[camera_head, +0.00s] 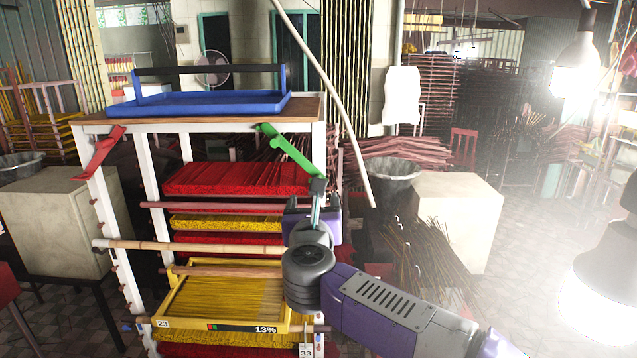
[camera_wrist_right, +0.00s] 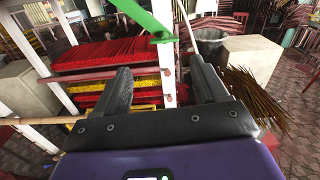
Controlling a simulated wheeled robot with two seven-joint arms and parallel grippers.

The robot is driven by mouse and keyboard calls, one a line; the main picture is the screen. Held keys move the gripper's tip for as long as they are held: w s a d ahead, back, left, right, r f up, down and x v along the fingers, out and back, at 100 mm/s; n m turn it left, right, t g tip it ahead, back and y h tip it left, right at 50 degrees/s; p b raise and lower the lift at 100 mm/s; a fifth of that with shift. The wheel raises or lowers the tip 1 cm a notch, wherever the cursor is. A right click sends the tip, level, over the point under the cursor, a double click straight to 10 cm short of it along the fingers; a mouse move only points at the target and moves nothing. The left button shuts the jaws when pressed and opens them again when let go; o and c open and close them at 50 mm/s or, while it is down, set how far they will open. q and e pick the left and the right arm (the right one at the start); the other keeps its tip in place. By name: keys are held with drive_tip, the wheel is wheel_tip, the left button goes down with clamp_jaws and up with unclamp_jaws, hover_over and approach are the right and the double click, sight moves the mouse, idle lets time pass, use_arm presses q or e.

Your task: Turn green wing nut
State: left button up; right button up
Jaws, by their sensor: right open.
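The green wing nut (camera_head: 290,152) is a long green bar on the upper right front of the white rack, slanting down to the right. It also shows at the top of the right wrist view (camera_wrist_right: 146,16), beyond and above the gap between my fingers. My right gripper (camera_head: 317,188) is at the lower right end of the bar in the head view; whether it touches cannot be told. In the right wrist view my right gripper (camera_wrist_right: 163,78) is open, its two dark fingers wide apart with nothing held between them. My left gripper is not in view.
The rack (camera_head: 112,225) holds red and yellow incense trays. A red wing nut (camera_head: 100,152) is on its left post. A blue tray (camera_head: 205,104) sits on top. A bamboo pole (camera_head: 190,247) crosses the front. A pale block (camera_head: 457,215) and dark basin (camera_head: 388,180) stand right.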

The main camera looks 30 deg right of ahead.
drive_tip(key=w+d+r+m+p, duration=0.1)
drive_tip(key=w+d, duration=0.3)
drive_tip(key=w, duration=0.1)
drive_tip(key=shift+w+d, duration=0.15)
drive_tip(key=shift+w, duration=0.25)
drive_tip(key=c, duration=1.1)
drive_tip(key=shift+o, duration=0.2)
